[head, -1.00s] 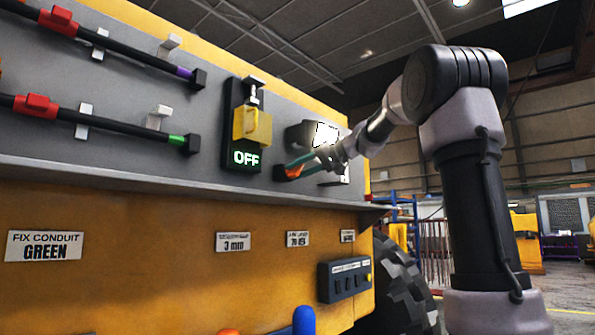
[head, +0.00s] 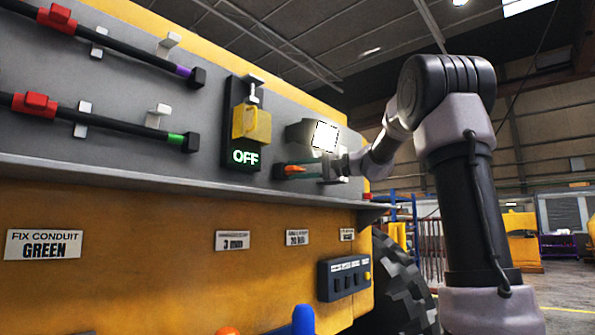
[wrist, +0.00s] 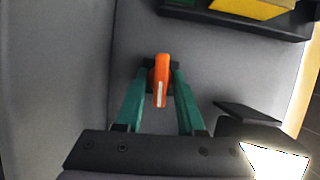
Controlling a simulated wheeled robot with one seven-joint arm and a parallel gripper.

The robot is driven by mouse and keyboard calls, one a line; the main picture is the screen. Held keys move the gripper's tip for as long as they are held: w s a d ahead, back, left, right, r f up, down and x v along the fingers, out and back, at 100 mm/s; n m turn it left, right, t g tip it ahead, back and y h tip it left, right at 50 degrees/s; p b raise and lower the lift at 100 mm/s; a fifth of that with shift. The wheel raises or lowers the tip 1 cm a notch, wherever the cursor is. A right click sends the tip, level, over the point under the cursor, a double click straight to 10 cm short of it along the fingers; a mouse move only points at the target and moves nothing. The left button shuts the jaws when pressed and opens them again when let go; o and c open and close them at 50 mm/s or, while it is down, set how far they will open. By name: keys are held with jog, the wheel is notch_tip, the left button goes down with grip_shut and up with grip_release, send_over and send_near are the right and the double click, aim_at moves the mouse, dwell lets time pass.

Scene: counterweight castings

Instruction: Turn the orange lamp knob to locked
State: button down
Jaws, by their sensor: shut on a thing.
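The orange lamp knob (wrist: 160,82) sits on the grey panel, with a pale stripe along its face. In the wrist view my gripper (wrist: 160,90) has its two green fingers on either side of the knob, closed on it. In the head view the orange knob (head: 293,169) shows between the finger ends of my gripper (head: 297,170), just below a bright lamp (head: 325,136). No locked marking is readable.
Left of the knob is a black switch box with a yellow padlock-like block (head: 251,124) and a lit OFF sign (head: 245,157). Black conduits with red clamps (head: 36,104) run further left. A ledge (head: 180,178) juts out below. A black button box (head: 344,279) sits lower right.

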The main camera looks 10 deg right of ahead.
jog(key=shift+f+m, duration=0.1)
jog(key=shift+m, duration=0.3)
jog(key=c, duration=0.8)
grip_release()
jog(key=shift+c, duration=0.2)
jog(key=v, duration=1.1)
jog(key=shift+f, duration=0.1)
